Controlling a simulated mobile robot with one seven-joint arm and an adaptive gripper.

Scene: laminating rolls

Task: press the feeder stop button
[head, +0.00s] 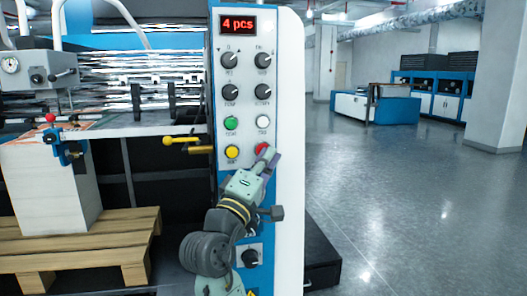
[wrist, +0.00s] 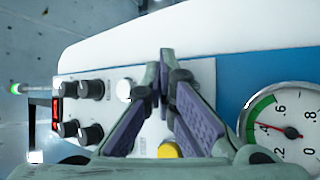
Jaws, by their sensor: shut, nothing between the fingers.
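A white control panel (head: 247,90) carries four coloured buttons under its knobs. A red button (head: 261,148) is at the lower right of this group, partly covered by my fingers. Its label is not readable. My gripper (head: 267,155) is shut and empty, with its tips at the red button in the head view. I cannot tell whether they touch it or whether it is pushed in. In the wrist view my fingertips (wrist: 165,58) meet in front of the panel, and the red button is hidden behind the fingers.
Beside it are a yellow button (head: 232,152), a green button (head: 231,123) and a white button (head: 263,122). A display (head: 238,24) above reads "4 pcs". A yellow lever (head: 182,140) juts out at the left. A pressure gauge (wrist: 285,130) shows in the wrist view.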

